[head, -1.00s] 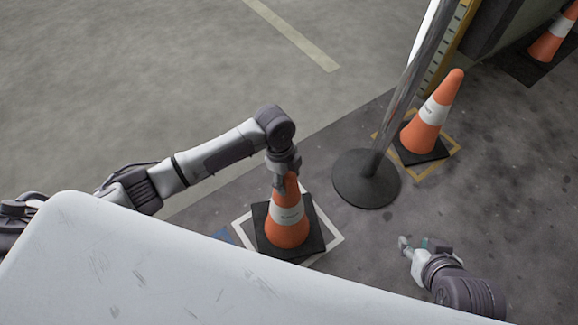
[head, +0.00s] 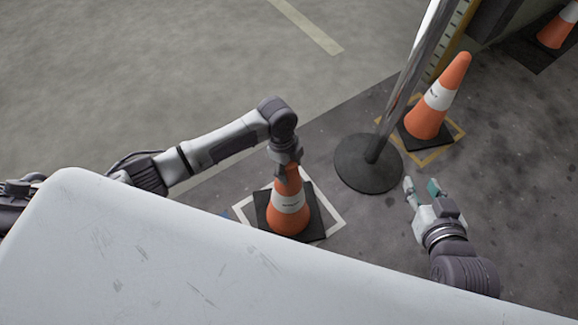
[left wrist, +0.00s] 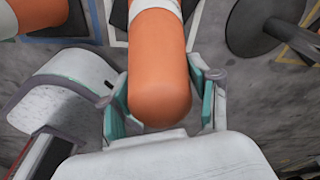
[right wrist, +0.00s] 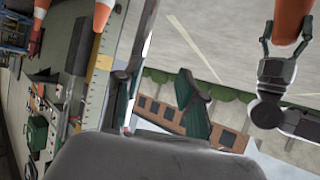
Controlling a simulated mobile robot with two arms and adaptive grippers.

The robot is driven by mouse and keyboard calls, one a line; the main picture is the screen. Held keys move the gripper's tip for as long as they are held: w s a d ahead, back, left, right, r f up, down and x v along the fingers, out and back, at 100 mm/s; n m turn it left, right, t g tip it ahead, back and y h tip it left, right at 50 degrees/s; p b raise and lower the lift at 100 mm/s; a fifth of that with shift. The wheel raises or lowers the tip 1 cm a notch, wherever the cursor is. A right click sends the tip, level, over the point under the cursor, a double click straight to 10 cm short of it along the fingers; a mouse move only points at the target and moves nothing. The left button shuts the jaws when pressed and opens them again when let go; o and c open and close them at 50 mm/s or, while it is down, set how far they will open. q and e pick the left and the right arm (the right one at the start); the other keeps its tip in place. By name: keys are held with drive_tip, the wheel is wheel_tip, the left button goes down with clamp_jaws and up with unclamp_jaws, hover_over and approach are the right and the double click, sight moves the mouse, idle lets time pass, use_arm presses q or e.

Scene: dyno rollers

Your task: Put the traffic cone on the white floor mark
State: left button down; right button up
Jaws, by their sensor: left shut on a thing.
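The orange traffic cone (head: 290,219) with a white band and black square base is upright over the white floor mark (head: 334,208), a square outline whose lines show around the base. I cannot tell whether the base touches the floor. My left gripper (head: 287,170) is shut on the cone's top. In the left wrist view the cone's orange tip (left wrist: 160,80) sits between the finger pads. The cone's held top also shows in the right wrist view (right wrist: 288,22). My right gripper (head: 424,188) is open and empty, right of the cone.
A metal post on a round dark base (head: 367,165) stands right of the held cone. Behind it, another cone (head: 437,100) stands on a yellow floor outline (head: 458,134). A further cone (head: 556,30) is at the top right. Open grey floor (head: 170,70) lies beyond.

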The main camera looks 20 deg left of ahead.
use_arm(q)
drive_tip(key=shift+c, duration=1.2)
unclamp_jaws()
drive_tip(key=shift+r, duration=0.15)
